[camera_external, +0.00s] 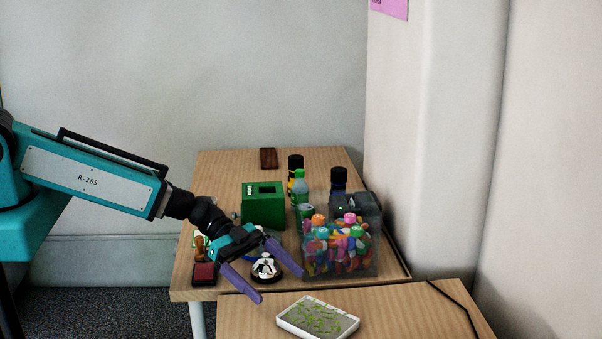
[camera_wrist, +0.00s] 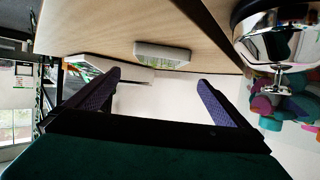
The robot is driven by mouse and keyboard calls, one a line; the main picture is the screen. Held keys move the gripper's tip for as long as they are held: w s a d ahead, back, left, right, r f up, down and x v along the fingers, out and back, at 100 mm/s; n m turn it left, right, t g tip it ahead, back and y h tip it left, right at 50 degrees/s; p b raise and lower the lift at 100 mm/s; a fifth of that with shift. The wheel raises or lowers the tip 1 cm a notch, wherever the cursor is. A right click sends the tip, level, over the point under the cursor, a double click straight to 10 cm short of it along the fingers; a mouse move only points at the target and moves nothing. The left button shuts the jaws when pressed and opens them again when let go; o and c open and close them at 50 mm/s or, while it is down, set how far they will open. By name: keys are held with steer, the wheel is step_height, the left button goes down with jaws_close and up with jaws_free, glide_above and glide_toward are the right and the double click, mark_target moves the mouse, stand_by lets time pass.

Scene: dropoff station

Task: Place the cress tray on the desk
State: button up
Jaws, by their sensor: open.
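The cress tray (camera_external: 318,318) is a shallow white tray with green sprouts on a grey bed. It lies flat on the near wooden desk (camera_external: 395,310), and also shows in the wrist view (camera_wrist: 162,54) beyond my fingertips. My gripper (camera_external: 282,283) has two purple fingers spread apart with nothing between them. In the external view it hangs above the front edge of the far desk, up and to the left of the tray and apart from it. In the wrist view both fingers (camera_wrist: 158,80) show, with the tray between and beyond them.
The far desk (camera_external: 320,158) holds a clear bin of colourful bottles (camera_external: 340,250), a green box (camera_external: 263,206), a silver bell (camera_external: 265,267), a dark red stamp pad (camera_external: 204,274) and several bottles at the back. A dark cable runs along the right edges. The near desk is clear around the tray.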

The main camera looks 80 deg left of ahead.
stand_by(0.8)
steer(key=s+d+h, duration=0.1)
steer(key=s+d, duration=0.1)
steer(key=s+d+g+h+p, duration=0.1)
steer(key=s+d, duration=0.1)
steer(key=d, duration=0.1)
steer(key=s+d+g+h+p, duration=0.1)
steer(key=s+d, duration=0.2)
steer(key=shift+s+d+f+n+h, duration=0.1)
steer(key=shift+n+h, duration=0.2)
steer(key=s+d+n+g+h+p, duration=0.15)
steer(key=s+d+g+h, duration=0.25)
steer(key=s+d, duration=0.55)
steer(key=s+f+n+g+y+b, duration=0.2)
steer(key=s+f+g+y+b, duration=0.3)
steer(key=s+f, duration=0.65)
steer(key=s+a+f+n+g+y+b, duration=0.2)
steer(key=a+f+y, duration=0.4)
steer(key=a+f, duration=0.2)
steer(key=s+a+f+n+g+y+b, duration=0.2)
steer(key=s+a+f+n+y+b, duration=0.1)
steer(key=a+f+y, duration=0.3)
step_height(320, 180, down, 4)
steer(key=shift+a+f, duration=0.1)
steer(key=shift+a, duration=0.95)
